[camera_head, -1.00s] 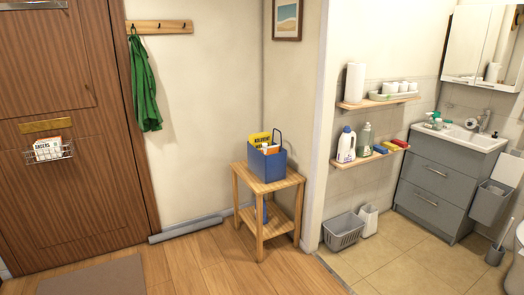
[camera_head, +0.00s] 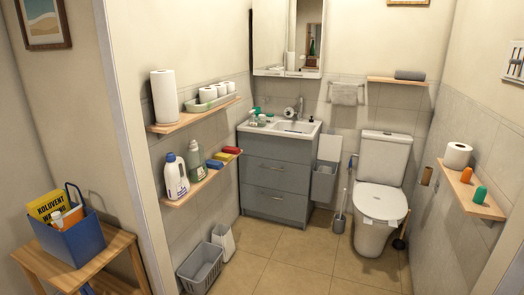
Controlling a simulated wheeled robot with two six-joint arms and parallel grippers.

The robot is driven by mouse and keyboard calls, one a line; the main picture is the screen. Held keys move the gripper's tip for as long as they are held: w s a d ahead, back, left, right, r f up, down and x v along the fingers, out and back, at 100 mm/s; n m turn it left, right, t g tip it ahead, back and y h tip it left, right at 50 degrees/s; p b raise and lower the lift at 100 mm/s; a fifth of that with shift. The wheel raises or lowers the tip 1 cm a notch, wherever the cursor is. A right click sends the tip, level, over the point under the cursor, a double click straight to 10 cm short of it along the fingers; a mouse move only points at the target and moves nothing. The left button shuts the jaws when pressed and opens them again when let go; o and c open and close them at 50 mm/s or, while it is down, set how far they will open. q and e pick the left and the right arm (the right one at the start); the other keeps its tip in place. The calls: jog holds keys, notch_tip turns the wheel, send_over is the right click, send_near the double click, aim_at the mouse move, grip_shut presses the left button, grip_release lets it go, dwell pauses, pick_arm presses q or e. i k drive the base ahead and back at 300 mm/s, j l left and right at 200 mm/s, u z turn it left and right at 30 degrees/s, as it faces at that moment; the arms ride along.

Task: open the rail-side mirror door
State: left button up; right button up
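The mirror cabinet (camera_head: 288,40) hangs on the back wall above the sink, its top cut off by the frame. Its left mirror door (camera_head: 270,35) reflects pale wall. Its right mirror door (camera_head: 309,36), on the side of the towel rail, reflects a dark framed shape. Both doors look shut, though at this distance I cannot be sure. The towel rail (camera_head: 362,94) with a grey towel (camera_head: 344,95) is on the wall just right of and below the cabinet. Neither of my grippers is in view.
Below the cabinet stand the sink (camera_head: 290,127) and grey vanity (camera_head: 277,175). Shelves (camera_head: 195,115) and a basket (camera_head: 200,268) line the left wall. The middle tile floor (camera_head: 290,255) is clear.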

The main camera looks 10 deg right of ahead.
aim_at(305, 18)
jog(key=i+l+z, duration=0.2)
jog(key=i+z, duration=0.25)
jog(key=i, duration=0.35)
jog(key=i+j+z, duration=0.1)
jog(key=i+z, duration=0.35)
jog(key=i, duration=0.4)
jog(key=i+j+u, duration=0.15)
jog(key=i, duration=1.5)
